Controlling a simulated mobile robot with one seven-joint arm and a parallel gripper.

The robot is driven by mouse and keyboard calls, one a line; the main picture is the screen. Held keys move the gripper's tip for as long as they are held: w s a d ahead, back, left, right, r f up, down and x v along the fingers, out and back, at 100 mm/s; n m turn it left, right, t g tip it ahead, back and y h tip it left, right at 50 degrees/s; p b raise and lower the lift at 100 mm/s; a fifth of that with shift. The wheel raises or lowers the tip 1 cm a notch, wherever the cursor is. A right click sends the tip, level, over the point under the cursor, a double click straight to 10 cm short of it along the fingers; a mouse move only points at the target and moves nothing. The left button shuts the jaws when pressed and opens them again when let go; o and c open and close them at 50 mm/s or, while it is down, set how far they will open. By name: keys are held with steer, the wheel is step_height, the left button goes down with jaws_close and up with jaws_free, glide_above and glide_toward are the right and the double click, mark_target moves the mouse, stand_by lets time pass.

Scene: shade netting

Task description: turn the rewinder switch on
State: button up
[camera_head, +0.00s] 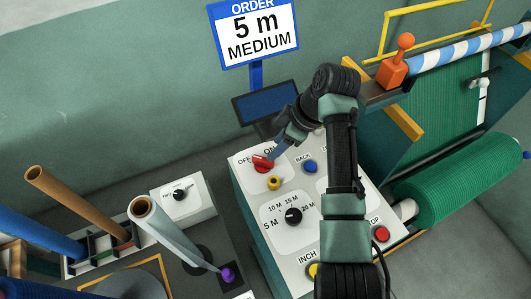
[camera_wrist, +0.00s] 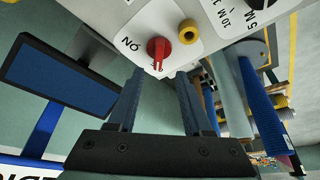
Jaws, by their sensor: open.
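The red rotary switch (camera_head: 263,163) sits at the upper left of the white control panel, with OFF printed to its left and ON above it. I cannot tell for sure which label its handle points to. It also shows in the wrist view (camera_wrist: 159,48), with the ON label on its left. My gripper (camera_head: 279,150) is open and empty beside the switch. In the wrist view its two blue fingers (camera_wrist: 161,74) point at the switch, their tips one on each side of the handle's line. I cannot tell whether they touch it.
A yellow knob (camera_head: 273,183) is close below the switch, and a blue BACK button (camera_head: 310,166) is to its right. A black length dial (camera_head: 293,215) is lower on the panel. A dark screen (camera_head: 265,103) stands behind. A green netting roll (camera_head: 470,183) is at right.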

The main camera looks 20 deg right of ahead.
mark_target(264, 159)
steer(key=p+x, duration=0.1)
steer(key=x, duration=0.7)
steer(key=shift+w+f, duration=0.15)
jaws_close()
